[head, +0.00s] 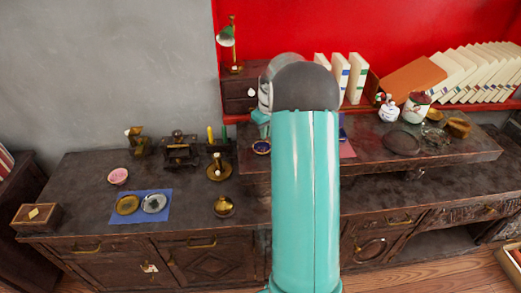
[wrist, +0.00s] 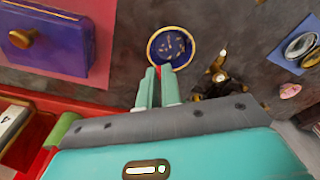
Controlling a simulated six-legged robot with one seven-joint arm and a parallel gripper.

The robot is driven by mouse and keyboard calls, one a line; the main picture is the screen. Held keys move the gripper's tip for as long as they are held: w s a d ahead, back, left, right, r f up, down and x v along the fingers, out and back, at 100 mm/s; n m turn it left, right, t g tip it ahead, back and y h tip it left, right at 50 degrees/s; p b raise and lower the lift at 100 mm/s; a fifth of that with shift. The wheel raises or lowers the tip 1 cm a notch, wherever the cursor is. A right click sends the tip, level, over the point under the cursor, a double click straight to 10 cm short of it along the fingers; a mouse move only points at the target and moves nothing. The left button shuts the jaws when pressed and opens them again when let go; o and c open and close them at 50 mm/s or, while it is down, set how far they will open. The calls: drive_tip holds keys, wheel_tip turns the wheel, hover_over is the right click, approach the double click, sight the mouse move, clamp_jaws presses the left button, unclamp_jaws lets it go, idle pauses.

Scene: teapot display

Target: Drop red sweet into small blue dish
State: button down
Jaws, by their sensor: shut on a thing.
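The small blue dish (wrist: 172,48) is round with a gold rim and a pale pattern inside. It lies just beyond my fingertips in the wrist view. In the head view the dish (head: 262,147) sits on the raised shelf, left of my arm. My gripper (wrist: 160,76) is shut on the red sweet (wrist: 159,71), of which only a small red bit shows between the fingertips. The fingertips appear over the dish's near rim; their height above it is hard to tell. In the head view my arm hides the fingers and the sweet.
A purple drawer box (wrist: 42,42) with a knob stands left in the wrist view. A dark figurine (wrist: 216,80) is right of the dish.

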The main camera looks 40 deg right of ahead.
sight(268, 150)
drive_tip(key=shift+f, duration=1.4)
drive_tip(key=c, duration=1.5)
unclamp_jaws()
wheel_tip(268, 150, up, 14)
drive_tip(key=s, duration=0.1)
drive_tip(key=shift+s, duration=0.3)
drive_tip(key=shift+f, duration=0.1)
